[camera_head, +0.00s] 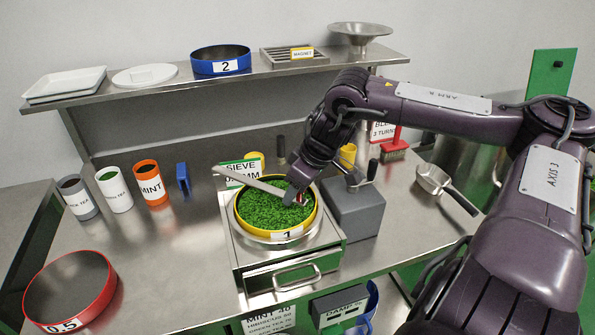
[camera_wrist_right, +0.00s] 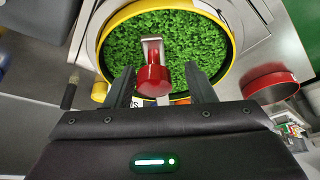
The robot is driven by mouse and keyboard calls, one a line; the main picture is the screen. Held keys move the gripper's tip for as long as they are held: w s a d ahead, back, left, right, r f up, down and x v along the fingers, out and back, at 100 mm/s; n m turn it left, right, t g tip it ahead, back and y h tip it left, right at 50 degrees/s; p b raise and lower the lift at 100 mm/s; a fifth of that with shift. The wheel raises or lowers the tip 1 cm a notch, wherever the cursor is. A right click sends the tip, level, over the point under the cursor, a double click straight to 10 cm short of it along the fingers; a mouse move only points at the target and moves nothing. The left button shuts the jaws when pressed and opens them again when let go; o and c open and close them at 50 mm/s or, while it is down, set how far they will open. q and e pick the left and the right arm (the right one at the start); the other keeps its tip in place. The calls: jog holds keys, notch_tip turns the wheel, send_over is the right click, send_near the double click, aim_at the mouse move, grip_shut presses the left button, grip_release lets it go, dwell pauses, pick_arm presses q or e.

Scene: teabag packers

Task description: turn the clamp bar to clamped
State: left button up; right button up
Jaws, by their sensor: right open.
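The clamp bar (camera_head: 247,181) is a flat silver bar. It runs slantwise from the back left of the sieve machine over the yellow sieve (camera_head: 273,234), which is full of green leaf. The bar's red knob (camera_wrist_right: 152,80) is at its free end, above the leaf. My right gripper (camera_head: 292,192) is over the sieve at that end. In the right wrist view my right gripper (camera_wrist_right: 159,70) is open, with one finger on each side of the red knob and visible gaps to it. In the head view the gripper hides much of the knob. My left gripper is not in view.
A grey box (camera_head: 357,210) with a black crank stands right of the sieve. A steel scoop (camera_head: 447,188) lies further right. Several tea cups (camera_head: 151,185) stand left, with a red 0.5 sieve (camera_head: 71,291) in front. A shelf (camera_head: 160,89) runs along the back.

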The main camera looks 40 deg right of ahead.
jog(key=shift+d, duration=0.1)
jog(key=shift+r, duration=0.25)
jog(key=shift+b+v, duration=0.3)
jog(key=shift+v, duration=0.75)
jog(key=b+v, duration=0.1)
jog(key=v, duration=0.4)
jog(key=shift+s+r, duration=0.1)
